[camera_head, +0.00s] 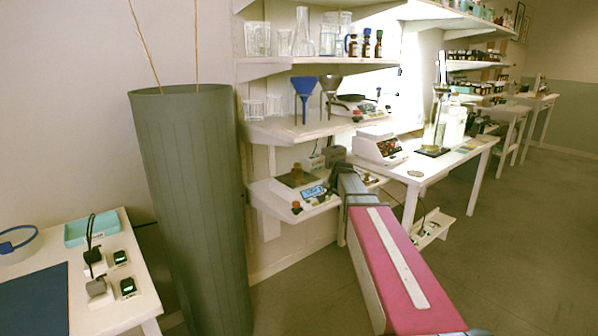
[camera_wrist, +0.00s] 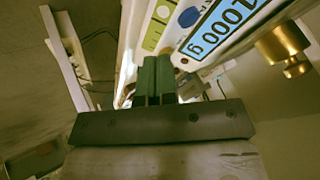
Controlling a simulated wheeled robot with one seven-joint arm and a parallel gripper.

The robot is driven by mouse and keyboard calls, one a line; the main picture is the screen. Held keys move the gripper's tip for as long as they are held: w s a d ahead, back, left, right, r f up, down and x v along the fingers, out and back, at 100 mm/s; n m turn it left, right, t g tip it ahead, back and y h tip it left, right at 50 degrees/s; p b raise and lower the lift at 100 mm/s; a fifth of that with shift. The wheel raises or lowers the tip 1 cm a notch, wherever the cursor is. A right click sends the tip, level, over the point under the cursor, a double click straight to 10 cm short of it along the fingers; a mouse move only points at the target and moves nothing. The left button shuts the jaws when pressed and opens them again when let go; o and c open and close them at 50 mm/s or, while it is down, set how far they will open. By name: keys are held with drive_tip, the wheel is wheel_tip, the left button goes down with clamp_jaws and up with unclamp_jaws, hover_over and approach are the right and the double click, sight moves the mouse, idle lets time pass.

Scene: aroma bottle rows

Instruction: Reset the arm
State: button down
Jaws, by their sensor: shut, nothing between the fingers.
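My gripper (camera_wrist: 157,75) is shut and empty, its two dark green fingers pressed together in the wrist view. Just beyond the fingertips is a scale with a blue display reading 1000 g (camera_wrist: 224,28). A brass knob-like piece (camera_wrist: 283,48) is to the right of the fingers. In the head view my pink and grey arm reaches forward to the low wall shelf, where the scale (camera_head: 313,190) stands. The fingertips are hard to make out there. I cannot tell whether the fingers touch the scale.
Upper shelves (camera_head: 300,129) hold glassware, a blue funnel (camera_head: 304,88) and brown bottles. A white table (camera_head: 440,163) with another instrument (camera_head: 380,147) is right of my arm. A tall grey-green cylinder (camera_head: 195,200) stands left. The floor (camera_head: 530,240) at right is clear.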

drive_tip(key=s+f+n+g, duration=0.2)
drive_tip(key=s+f, duration=0.4)
drive_tip(key=s, duration=0.4)
drive_tip(key=s+f+n+g+h, duration=0.1)
drive_tip(key=s+f+g, duration=0.2)
drive_tip(key=s+f, duration=0.3)
drive_tip(key=s+f+n+g, duration=0.2)
drive_tip(key=s+f, duration=0.4)
drive_tip(key=s, duration=0.9)
drive_tip(key=shift+s+f+n+h, duration=0.3)
drive_tip(key=shift+s, duration=0.1)
